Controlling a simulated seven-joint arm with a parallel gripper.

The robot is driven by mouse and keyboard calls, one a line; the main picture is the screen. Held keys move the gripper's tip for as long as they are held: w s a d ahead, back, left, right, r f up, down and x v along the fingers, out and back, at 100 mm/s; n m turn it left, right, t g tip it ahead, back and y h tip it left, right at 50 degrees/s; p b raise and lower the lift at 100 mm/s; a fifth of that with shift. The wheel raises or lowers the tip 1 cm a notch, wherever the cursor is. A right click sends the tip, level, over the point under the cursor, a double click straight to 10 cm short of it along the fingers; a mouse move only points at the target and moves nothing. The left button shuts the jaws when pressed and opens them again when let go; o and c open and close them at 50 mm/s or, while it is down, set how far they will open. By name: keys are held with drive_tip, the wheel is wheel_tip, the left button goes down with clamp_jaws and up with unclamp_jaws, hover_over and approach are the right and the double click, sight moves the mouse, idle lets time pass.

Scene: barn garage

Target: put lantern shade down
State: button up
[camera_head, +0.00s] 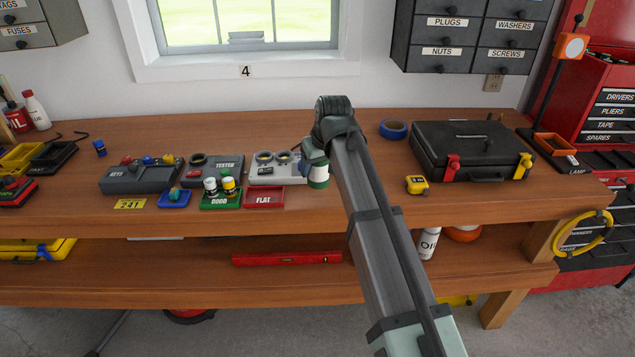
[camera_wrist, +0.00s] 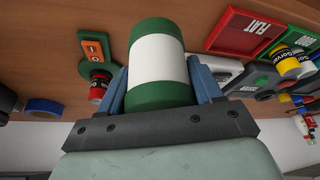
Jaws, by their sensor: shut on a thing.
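A green-and-white cylinder, which I take to be the lantern shade (camera_head: 319,176), has a white middle band and green ends. My gripper (camera_head: 313,158) is shut on it over the workbench (camera_head: 440,205), just right of the red FLAT tray (camera_head: 264,197). In the wrist view the shade (camera_wrist: 158,58) sits between the two blue fingers of my gripper (camera_wrist: 158,82). I cannot tell whether its lower end touches the bench. My arm hides part of the bench behind and to the right of the shade.
A grey tester box (camera_head: 215,168), a light grey box (camera_head: 277,170) and a green GOOD tray (camera_head: 221,200) stand to the left. A green plate with a red cylinder (camera_wrist: 98,88) shows in the wrist view. A black case (camera_head: 470,150) and yellow tape measure (camera_head: 417,184) lie right.

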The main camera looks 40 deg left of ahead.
drive_tip(key=shift+f, duration=2.5)
drive_tip(key=shift+f, duration=0.15)
drive_tip(key=o, duration=1.1)
drive_tip(key=v, duration=1.2)
